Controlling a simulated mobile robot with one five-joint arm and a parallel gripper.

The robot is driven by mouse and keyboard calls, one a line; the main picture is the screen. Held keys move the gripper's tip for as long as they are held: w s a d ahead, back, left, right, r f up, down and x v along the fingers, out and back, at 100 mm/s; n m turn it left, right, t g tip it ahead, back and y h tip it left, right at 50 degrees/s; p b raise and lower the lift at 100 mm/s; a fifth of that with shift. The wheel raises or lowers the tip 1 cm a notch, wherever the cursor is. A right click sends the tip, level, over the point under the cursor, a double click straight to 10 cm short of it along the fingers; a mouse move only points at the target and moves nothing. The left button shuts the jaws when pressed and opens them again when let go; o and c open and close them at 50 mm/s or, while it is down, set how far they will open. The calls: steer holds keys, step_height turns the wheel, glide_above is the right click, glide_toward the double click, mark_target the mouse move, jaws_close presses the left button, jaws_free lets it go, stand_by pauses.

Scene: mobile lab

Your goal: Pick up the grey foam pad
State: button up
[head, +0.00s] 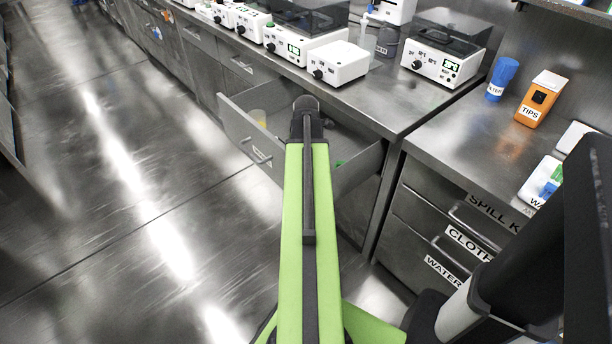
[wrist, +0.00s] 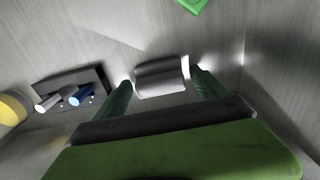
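The grey foam pad (wrist: 160,79) is a small grey block in the wrist view, lying on the drawer floor. My gripper (wrist: 163,84) has its two green fingers apart, one on each side of the pad. Narrow bright gaps show beside the pad, so the fingers look apart from it. How high the fingertips are above the drawer floor is hard to tell. In the head view my arm reaches into the open drawer (head: 240,133), and hides the pad and the fingers.
In the wrist view, a dark block (wrist: 70,98) with white and blue cylinders lies left, beside a yellow-and-white object (wrist: 12,108). A green item (wrist: 192,4) is at the top. The metal counter (head: 385,105) with white devices overhangs the drawer's back.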

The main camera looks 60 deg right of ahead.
steer(key=c, duration=1.2)
steer(key=shift+r, duration=0.1)
step_height(320, 180, up, 10)
steer(key=p, duration=1)
